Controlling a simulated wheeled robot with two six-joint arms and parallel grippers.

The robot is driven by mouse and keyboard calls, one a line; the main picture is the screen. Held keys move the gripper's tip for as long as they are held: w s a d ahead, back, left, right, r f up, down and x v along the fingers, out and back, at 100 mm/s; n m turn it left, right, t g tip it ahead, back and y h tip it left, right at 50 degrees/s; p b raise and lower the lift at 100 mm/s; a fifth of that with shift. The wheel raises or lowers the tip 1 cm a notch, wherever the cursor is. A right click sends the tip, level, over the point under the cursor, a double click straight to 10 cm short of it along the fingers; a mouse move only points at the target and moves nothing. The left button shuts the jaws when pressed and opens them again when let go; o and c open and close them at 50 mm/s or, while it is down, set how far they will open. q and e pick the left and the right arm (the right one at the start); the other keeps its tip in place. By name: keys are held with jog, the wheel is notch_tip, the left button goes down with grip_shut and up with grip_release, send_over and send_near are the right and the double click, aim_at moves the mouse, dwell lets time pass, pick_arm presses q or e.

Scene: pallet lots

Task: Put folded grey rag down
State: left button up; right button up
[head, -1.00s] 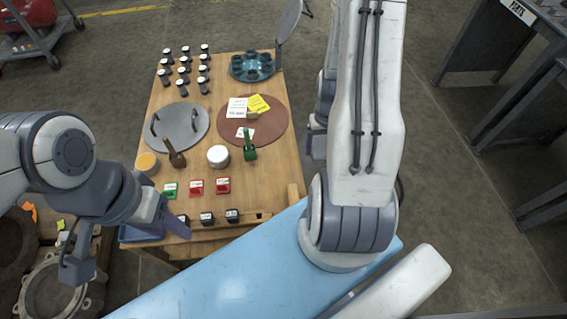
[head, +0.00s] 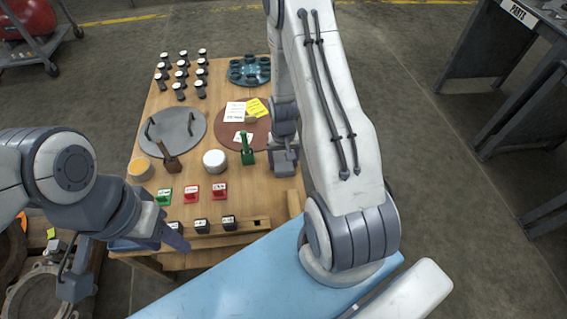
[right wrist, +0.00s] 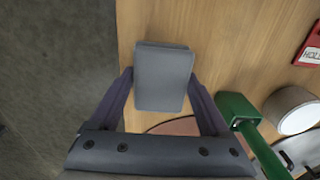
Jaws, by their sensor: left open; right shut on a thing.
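The folded grey rag (right wrist: 163,78) is a flat grey rectangle in the right wrist view. It lies between the two fingers of my right gripper (right wrist: 160,88), which is shut on it. Bare wood of the table shows around the rag; I cannot tell whether it touches the wood. In the head view my right gripper (head: 284,165) is over the right edge of the wooden table (head: 262,190), right of the brown round mat (head: 228,137). My left gripper (head: 128,262) is open and empty at the table's near left corner.
Near my right gripper stand a green-handled tool (head: 246,150) and a white jar (head: 214,161). Red and green label holders (head: 191,193), a grey lid with handles (head: 180,122), a teal holder (head: 250,70) and several white-capped bottles fill the table.

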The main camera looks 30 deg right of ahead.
aim_at(283, 161)
jog(key=shift+f, duration=0.1)
jog(key=shift+f, duration=0.15)
jog(key=o, duration=1)
notch_tip(283, 161, up, 11)
jog(key=p, duration=0.4)
jog(key=a+r+n, duration=0.4)
jog(key=a+r, duration=0.6)
jog(key=a, duration=0.1)
jog(key=s+a+r+n, duration=0.3)
jog(key=s+a, duration=0.1)
jog(key=s, duration=0.2)
jog(key=s+a+r+n, duration=0.2)
jog(key=s+a+r, duration=0.2)
jog(key=s+a, duration=0.1)
jog(key=s+a+r+n+y, duration=0.1)
jog(key=s+a+r+n, duration=0.2)
jog(key=s, duration=0.5)
jog(key=shift+a+r+n, duration=0.3)
jog(key=shift+a+r, duration=0.15)
jog(key=shift+a, duration=0.35)
